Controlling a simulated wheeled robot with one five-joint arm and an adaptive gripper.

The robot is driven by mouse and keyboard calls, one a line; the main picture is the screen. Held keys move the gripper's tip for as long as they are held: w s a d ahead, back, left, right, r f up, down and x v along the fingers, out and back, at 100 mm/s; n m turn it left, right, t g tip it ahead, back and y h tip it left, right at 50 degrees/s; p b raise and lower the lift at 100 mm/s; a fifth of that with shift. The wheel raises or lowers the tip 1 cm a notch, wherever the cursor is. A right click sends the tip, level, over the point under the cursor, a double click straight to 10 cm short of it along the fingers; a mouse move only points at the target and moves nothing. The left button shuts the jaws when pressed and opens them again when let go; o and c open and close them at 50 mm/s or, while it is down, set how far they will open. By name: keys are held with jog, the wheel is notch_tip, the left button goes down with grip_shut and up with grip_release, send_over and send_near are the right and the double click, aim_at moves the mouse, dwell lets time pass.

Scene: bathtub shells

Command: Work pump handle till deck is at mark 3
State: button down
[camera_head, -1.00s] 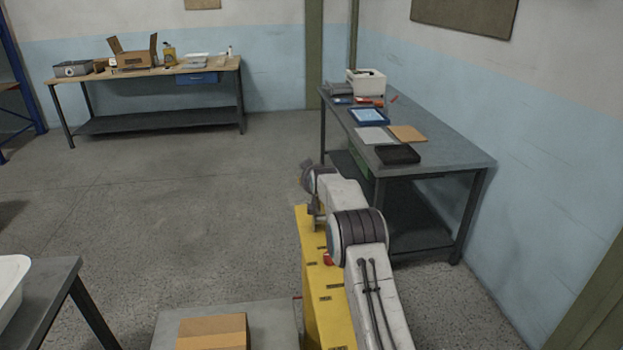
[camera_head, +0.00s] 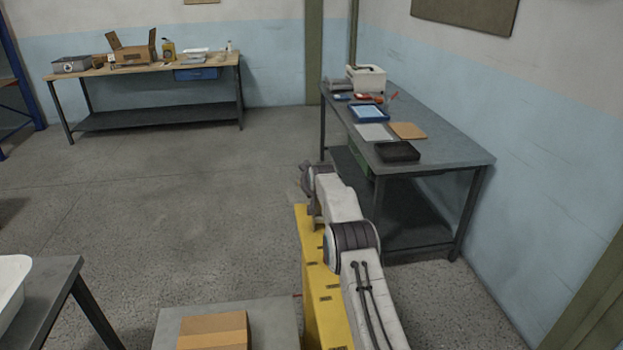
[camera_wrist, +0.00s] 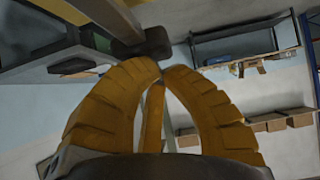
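The pump is a tall yellow housing (camera_head: 322,290) with dark marks down its face. Beside it is a low grey deck (camera_head: 280,325) bearing a cardboard box (camera_head: 212,331). A small red pointer (camera_head: 297,295) shows at the deck's right edge. A thin yellow strip shows between the fingers. In the head view my arm hides part of the housing.
A grey bench (camera_head: 450,153) with a black tray (camera_head: 397,151) stands at the right, close behind my arm. A wooden-topped bench (camera_head: 140,70) is at the back left. A table corner (camera_head: 52,275) with a white basin (camera_head: 12,285) is at lower left. The middle floor is clear.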

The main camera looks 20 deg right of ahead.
dwell(0.4)
jog(key=v, duration=1.2)
dwell(0.4)
dwell(0.5)
jog(key=s+a+r+g, duration=0.1)
jog(key=s+a+r, duration=0.2)
jog(key=s, duration=0.5)
jog(key=s+a+r+n+g+y, duration=0.1)
jog(key=s+a+r, duration=0.2)
jog(key=s, duration=0.5)
jog(key=s+a+r+g, duration=0.1)
jog(key=s+a+r, duration=0.25)
jog(key=s, duration=0.45)
jog(key=s+a+f+g, duration=0.1)
jog(key=s+a+f, duration=0.1)
jog(key=s, duration=1)
jog(key=s+a+f+n+g+y, duration=0.1)
jog(key=s+a+f+g, duration=0.1)
jog(key=s, duration=1.1)
jog(key=shift+s+a+f, duration=0.25)
jog(key=shift+s+f, duration=0.05)
jog(key=shift+f, duration=0.6)
